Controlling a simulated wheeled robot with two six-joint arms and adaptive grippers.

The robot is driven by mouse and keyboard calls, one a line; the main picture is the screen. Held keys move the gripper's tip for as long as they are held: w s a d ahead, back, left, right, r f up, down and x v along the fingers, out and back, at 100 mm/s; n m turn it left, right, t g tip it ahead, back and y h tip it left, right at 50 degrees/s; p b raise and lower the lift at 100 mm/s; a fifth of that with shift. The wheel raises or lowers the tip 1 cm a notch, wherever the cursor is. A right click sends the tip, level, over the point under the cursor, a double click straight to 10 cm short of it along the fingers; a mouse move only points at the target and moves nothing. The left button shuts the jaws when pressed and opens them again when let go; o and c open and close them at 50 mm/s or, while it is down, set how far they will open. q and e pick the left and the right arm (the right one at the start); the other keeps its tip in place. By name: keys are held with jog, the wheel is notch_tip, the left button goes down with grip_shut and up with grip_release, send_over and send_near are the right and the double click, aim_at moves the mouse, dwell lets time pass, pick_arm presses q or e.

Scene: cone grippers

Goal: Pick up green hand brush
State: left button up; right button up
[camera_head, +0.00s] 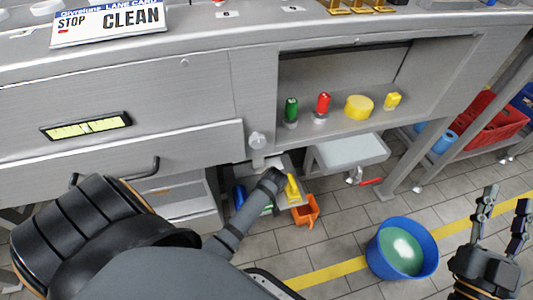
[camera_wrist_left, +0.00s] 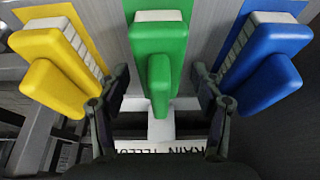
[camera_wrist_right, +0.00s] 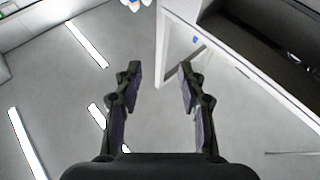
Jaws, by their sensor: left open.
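The green hand brush (camera_wrist_left: 160,60) hangs in the middle of the left wrist view, between a yellow brush (camera_wrist_left: 62,60) and a blue brush (camera_wrist_left: 262,65). My left gripper (camera_wrist_left: 160,90) is open, with one finger on each side of the green brush. I cannot tell whether the fingers touch it. In the head view my left arm reaches down under the bench, and its gripper is hard to make out there. A bit of green shows below the forearm. My right gripper (camera_head: 505,215) is open and empty at the right; it also shows open in the right wrist view (camera_wrist_right: 160,85).
A blue bucket (camera_head: 401,248) stands on the tiled floor near my right gripper. An orange scoop (camera_head: 308,212) is beside the brushes. The shelf holds a green bottle (camera_head: 291,109), a red bottle (camera_head: 323,104) and yellow items (camera_head: 358,107). Red crates (camera_head: 490,125) are at the right.

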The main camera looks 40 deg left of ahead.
pick_arm(q)
jog(key=shift+f, duration=0.1)
jog(key=c, duration=1.3)
pick_arm(e)
jog(key=shift+s+r+t, duration=0.15)
jog(key=shift+r+t, duration=0.15)
jog(key=shift+r, duration=0.25)
